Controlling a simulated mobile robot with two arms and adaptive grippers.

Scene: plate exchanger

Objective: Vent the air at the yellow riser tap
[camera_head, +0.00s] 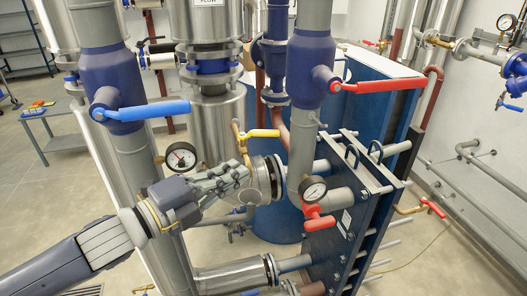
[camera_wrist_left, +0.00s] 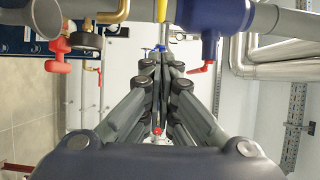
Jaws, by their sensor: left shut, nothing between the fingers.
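The yellow riser tap (camera_head: 262,133) has a yellow lever handle on a small brass fitting, in the middle of the head view, between the two blue valve bodies. A yellow piece, probably its handle, shows at the top edge of the wrist view (camera_wrist_left: 162,10). My left gripper (camera_head: 241,170) comes in from the lower left and is shut and empty. Its fingertips are just below and left of the yellow handle in the head view; whether they touch anything there I cannot tell. It also shows in the wrist view (camera_wrist_left: 160,62). My right gripper is not in view.
A blue lever (camera_head: 145,110) and a red lever (camera_head: 380,85) sit on blue valves either side. Gauges (camera_head: 181,157) and (camera_head: 313,190), a red tap (camera_head: 318,218) and the blue plate exchanger (camera_head: 340,235) crowd the area. Open floor lies at lower right.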

